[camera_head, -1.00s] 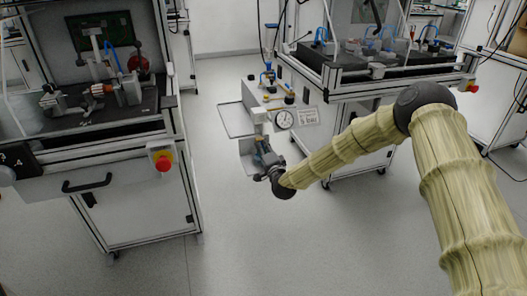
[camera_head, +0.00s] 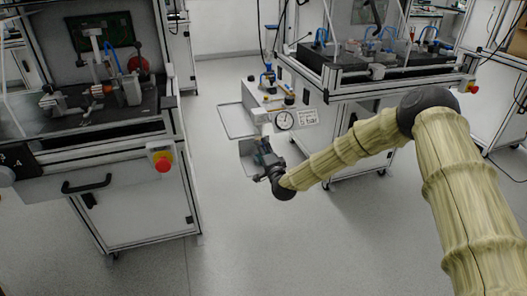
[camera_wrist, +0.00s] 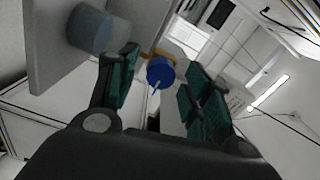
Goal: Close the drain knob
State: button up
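The two fingers with green pads are apart. In the head view my gripper (camera_head: 262,158) is at the lower end of the unit with the pressure gauge (camera_head: 284,119), below the gauge. The knob cannot be made out there. How far the knob is from the fingertips in depth is unclear.
A translucent bluish cylinder (camera_wrist: 90,28) is beside a grey panel at the wrist view's upper left. In the head view, a workstation (camera_head: 125,195) with a red emergency button stands on the left. Another bench (camera_head: 370,82) stands behind. Open grey floor lies between.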

jog(key=shift+s, duration=0.1)
jog(key=v, duration=1.2)
